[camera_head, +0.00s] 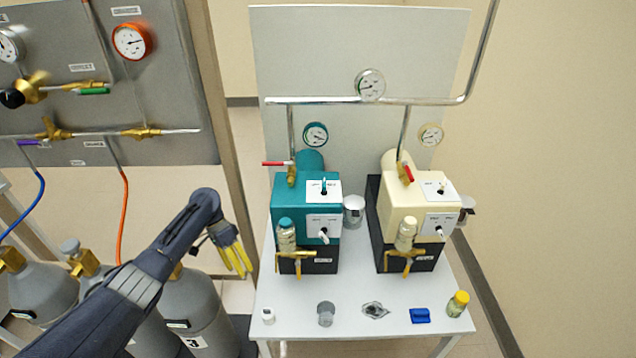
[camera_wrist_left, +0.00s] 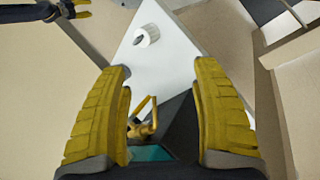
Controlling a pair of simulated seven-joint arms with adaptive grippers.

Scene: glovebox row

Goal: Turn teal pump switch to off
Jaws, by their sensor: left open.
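The teal pump (camera_head: 292,195) stands on the left of the white table. Its upper white plate carries a small teal toggle (camera_head: 323,186); its front plate carries a pale lever (camera_head: 323,236). The plate lettering is too small to read. My left gripper (camera_head: 242,270) is open and empty, left of the pump and apart from it. In the left wrist view, its yellow fingers (camera_wrist_left: 160,80) stand wide apart, with a brass valve and a bit of teal between them; the switch is not visible there. My right gripper (camera_wrist_left: 82,8) shows small at the top left there, cut by the edge.
A cream pump (camera_head: 405,200) stands right of the teal one, with a metal cup (camera_head: 354,209) between them. Small items, including a blue block (camera_head: 420,315) and a yellow-capped jar (camera_head: 458,303), lie along the table's front. Gas cylinders (camera_head: 195,300) stand left of the table.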

